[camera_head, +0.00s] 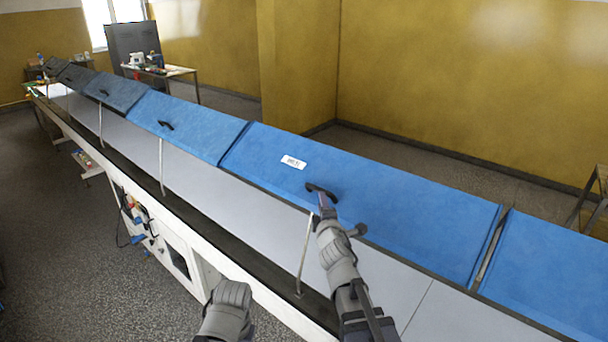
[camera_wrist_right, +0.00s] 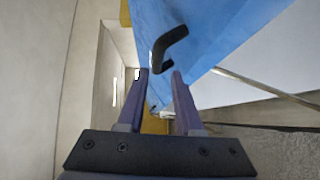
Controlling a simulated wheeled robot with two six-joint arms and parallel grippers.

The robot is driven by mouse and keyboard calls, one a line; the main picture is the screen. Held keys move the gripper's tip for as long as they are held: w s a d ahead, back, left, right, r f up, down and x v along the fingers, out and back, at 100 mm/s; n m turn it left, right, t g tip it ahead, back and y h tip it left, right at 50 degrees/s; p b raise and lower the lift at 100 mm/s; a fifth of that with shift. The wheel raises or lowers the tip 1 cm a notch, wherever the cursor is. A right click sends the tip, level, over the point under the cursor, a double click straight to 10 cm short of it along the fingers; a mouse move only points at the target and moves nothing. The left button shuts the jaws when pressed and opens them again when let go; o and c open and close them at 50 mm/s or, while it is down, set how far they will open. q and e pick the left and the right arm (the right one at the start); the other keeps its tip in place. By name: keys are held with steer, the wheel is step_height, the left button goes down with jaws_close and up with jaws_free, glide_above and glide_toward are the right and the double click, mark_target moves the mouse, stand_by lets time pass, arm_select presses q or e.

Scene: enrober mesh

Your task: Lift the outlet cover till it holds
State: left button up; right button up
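A long blue cover (camera_head: 385,215) with a white label (camera_head: 293,162) slopes along the machine, in line with the blue covers beside it. I cannot read the label clearly or tell how far the cover is raised. Its black handle (camera_head: 322,191) is near its front edge. My right gripper (camera_head: 324,200) is at this handle. In the right wrist view the gripper (camera_wrist_right: 160,72) is open, with a gap between its fingers. The black handle (camera_wrist_right: 168,50) lies just beyond the fingertips, and the blue cover (camera_wrist_right: 215,40) is behind it.
A thin metal rod (camera_head: 305,255) stands just left of my right arm. Another blue cover (camera_head: 545,265) adjoins on the right, and more (camera_head: 188,122) run to the left. A pale panel (camera_head: 245,210) lies along the front. A table (camera_head: 160,70) stands far back left.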

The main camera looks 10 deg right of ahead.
mark_target(318, 190)
steer(key=shift+r, duration=0.2)
steer(key=w, duration=0.5)
steer(key=w+d, duration=0.1)
steer(key=w, duration=0.1)
steer(key=shift+w+f+b, duration=0.3)
steer(key=shift+w+b, duration=0.05)
steer(key=shift+s, duration=0.1)
steer(key=shift+c, duration=0.2)
jaws_close()
stand_by(0.8)
